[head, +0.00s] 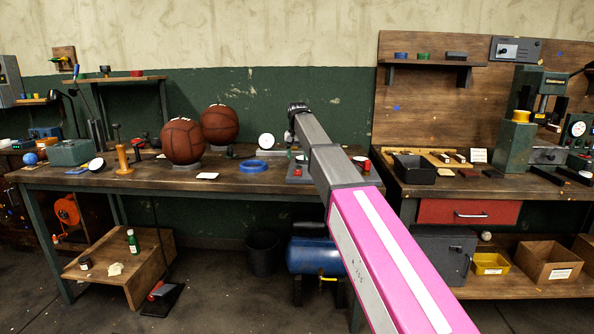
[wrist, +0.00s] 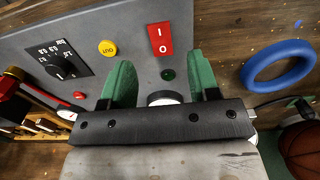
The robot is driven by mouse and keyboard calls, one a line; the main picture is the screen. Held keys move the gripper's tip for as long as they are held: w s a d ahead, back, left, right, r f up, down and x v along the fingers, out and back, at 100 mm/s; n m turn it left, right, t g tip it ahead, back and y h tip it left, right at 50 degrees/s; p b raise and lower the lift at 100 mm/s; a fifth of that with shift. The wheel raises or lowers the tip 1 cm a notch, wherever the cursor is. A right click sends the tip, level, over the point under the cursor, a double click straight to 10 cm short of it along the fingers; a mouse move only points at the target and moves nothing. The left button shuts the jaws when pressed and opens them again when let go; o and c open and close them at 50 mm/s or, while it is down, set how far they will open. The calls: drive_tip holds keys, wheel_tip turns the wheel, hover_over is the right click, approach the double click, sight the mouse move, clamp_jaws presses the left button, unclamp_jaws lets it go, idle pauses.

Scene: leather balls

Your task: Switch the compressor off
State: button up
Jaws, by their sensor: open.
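The blue compressor (head: 312,257) stands on the floor under the bench, partly hidden behind my arm. In the wrist view, a grey control panel (wrist: 215,28) carries a red rocker switch (wrist: 160,39) marked I and O. Which side of it is pressed I cannot tell. A yellow button (wrist: 107,48), a dark green lamp or button (wrist: 168,74) and a black dial (wrist: 58,66) are also on the panel. My gripper (wrist: 160,68) is open and empty, its green fingers on either side below the switch. In the head view my gripper (head: 297,110) is small and dark above the bench.
A blue ring (wrist: 278,66) lies beside the panel; it also shows in the head view (head: 254,166). Two leather balls (head: 182,141) (head: 220,123) sit on the bench to the left. A black tray (head: 414,170) and the right workbench stand right of my arm.

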sight(297, 173)
wheel_tip(297, 173, down, 6)
drive_tip(key=shift+f, duration=0.1)
idle(0.4)
